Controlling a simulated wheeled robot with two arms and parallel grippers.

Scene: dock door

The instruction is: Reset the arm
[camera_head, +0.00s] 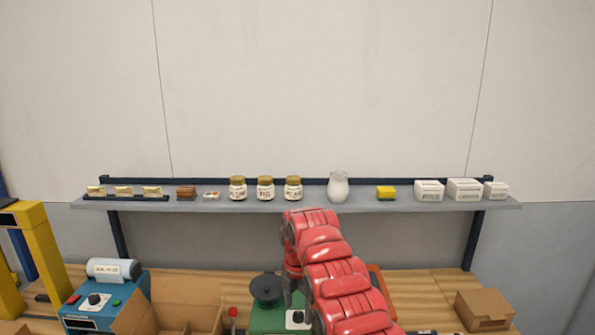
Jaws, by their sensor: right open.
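My right arm, red and segmented, rises from the bottom middle and bends over in front of the shelf (230,203). My right gripper (294,290) hangs below the bend and points down, close to a green device (266,320) on the wooden bench (420,290). It is open, and I see nothing held in it. The arm covers part of the bench behind it. My left gripper is not in view.
On the bench are a blue machine (128,297), an open carton (185,295) and a closed carton (484,309). A yellow post (38,250) stands left.

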